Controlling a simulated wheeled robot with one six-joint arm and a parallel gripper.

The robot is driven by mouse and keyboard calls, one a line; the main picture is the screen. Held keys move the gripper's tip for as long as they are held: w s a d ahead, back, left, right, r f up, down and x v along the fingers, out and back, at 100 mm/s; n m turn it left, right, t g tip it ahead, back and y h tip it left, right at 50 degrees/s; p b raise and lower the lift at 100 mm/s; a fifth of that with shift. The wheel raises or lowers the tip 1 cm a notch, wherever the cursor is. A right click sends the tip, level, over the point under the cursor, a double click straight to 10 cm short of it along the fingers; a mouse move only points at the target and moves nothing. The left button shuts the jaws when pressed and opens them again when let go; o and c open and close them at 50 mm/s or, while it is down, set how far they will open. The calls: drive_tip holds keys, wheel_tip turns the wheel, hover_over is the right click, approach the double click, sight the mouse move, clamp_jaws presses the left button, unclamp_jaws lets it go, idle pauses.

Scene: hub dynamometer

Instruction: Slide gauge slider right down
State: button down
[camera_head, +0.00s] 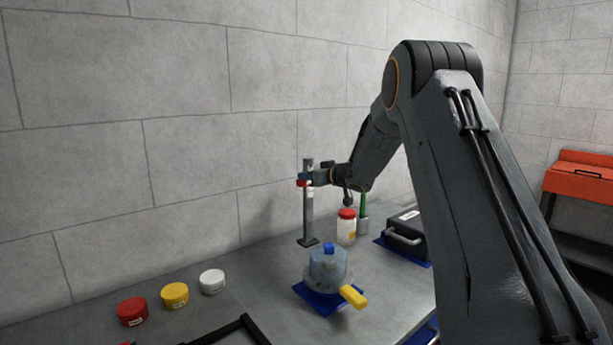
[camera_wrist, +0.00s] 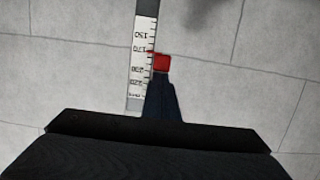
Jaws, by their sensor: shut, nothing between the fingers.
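The gauge is a dark upright post (camera_head: 308,218) on a small foot, standing on the bench near the wall. Its white numbered scale strip (camera_wrist: 141,62) shows in the wrist view. The red slider (camera_head: 302,183) is high on the post, not far below its top; it also shows in the wrist view (camera_wrist: 161,63), beside the scale. My gripper (camera_head: 308,177) is shut and empty at the upper post, right by the slider. In the wrist view its fingertips (camera_wrist: 160,82) are just at the slider; whether they touch it I cannot tell.
A jar with a red lid (camera_head: 347,228) and a green-handled tool (camera_head: 363,210) stand right of the post. A blue-grey device with a yellow handle (camera_head: 328,270) is in front. A black case (camera_head: 404,236) lies farther right.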

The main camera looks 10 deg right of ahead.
wheel_tip(320, 180, down, 5)
drive_tip(key=shift+r+b, duration=0.2)
drive_tip(key=shift+b, duration=0.4)
drive_tip(key=shift+s, duration=0.1)
